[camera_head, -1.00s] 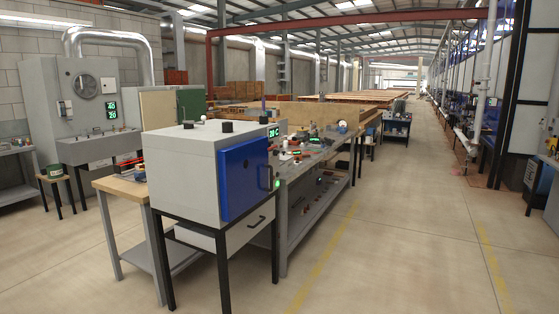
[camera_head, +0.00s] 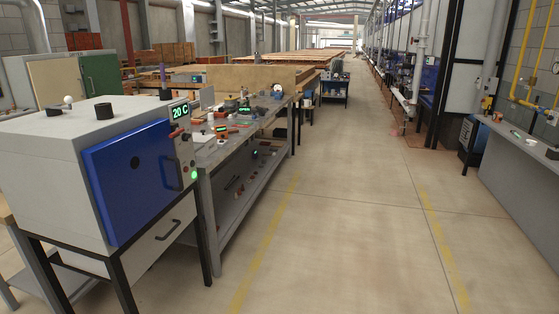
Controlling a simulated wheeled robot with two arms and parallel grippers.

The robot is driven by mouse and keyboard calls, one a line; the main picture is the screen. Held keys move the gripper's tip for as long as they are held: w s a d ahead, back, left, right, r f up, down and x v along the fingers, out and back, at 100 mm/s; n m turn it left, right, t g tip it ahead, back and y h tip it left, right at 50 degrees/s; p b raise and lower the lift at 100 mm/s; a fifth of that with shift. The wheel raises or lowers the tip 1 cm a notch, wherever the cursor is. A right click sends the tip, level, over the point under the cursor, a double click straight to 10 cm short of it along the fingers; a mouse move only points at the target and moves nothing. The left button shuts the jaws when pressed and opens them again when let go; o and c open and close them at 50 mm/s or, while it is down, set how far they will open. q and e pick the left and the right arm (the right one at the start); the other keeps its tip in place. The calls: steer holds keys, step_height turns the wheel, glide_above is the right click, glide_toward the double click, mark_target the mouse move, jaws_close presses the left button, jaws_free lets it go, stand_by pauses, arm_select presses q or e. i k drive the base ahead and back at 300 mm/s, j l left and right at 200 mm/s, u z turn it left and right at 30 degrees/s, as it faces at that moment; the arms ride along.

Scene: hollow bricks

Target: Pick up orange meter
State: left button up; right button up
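I cannot make out the orange meter for sure. Small orange-red items (camera_head: 225,115) lie among other things on the grey workbench (camera_head: 213,155), too small and far to tell apart. A small green display (camera_head: 221,129) also shows on the bench top. Neither of my grippers is in view.
A grey oven with a blue door (camera_head: 130,180) and a "20 C" display stands close on the left, beside the workbench. Another grey bench (camera_head: 510,150) is at the right. The concrete aisle with yellow lines (camera_head: 340,210) between them is clear.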

mark_target(219, 130)
steer(key=i+z, duration=0.1)
steer(key=i, duration=1.15)
steer(key=i+z, duration=0.1)
steer(key=i, duration=1.15)
